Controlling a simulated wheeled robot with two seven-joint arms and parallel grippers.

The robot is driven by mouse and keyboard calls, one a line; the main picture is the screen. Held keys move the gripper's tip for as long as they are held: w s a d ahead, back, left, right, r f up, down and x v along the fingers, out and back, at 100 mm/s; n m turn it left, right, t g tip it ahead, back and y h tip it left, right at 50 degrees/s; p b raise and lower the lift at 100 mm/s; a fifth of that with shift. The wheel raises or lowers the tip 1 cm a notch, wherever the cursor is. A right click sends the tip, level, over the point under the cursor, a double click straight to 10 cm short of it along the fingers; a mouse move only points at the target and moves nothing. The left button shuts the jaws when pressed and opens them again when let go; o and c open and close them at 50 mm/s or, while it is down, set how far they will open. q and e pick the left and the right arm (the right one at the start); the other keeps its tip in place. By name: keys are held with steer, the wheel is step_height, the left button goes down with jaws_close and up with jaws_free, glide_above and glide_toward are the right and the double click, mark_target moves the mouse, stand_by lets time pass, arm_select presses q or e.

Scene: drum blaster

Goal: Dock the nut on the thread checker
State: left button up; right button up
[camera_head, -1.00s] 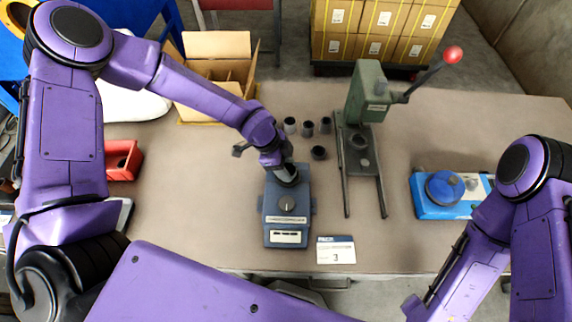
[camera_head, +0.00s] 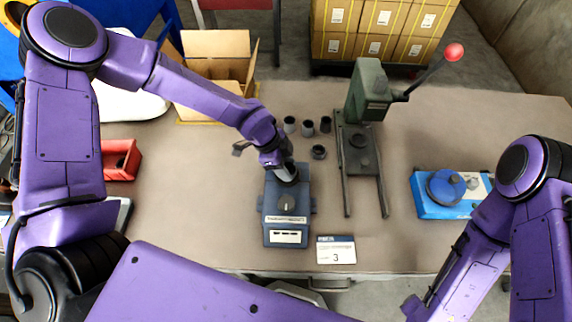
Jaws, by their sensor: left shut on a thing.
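The thread checker (camera_head: 286,220) is a blue-grey box with a round knob and a white label, on the table near its front edge. My left gripper (camera_head: 286,172) points down over the back part of the checker and is shut on a small dark grey piece, likely the nut, mostly hidden by the fingers. I cannot tell whether the piece touches the checker's top. Several dark cylindrical nuts (camera_head: 308,128) stand behind the checker, with one (camera_head: 318,152) nearer to it. My right gripper is out of view; only its arm shows at the right.
A green lever press (camera_head: 368,100) with a red knob stands right of the checker. A blue device (camera_head: 440,196) is further right. A white card (camera_head: 336,250) lies at the front edge. An open carton (camera_head: 215,70) and a red bin (camera_head: 122,160) are at left.

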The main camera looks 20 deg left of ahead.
arm_select(q)
steer(key=shift+f+b, duration=0.45)
steer(key=o, duration=0.9)
steer(key=p+v, duration=0.8)
steer(key=v, duration=0.3)
steer(key=shift+d, duration=0.1)
stand_by(0.4)
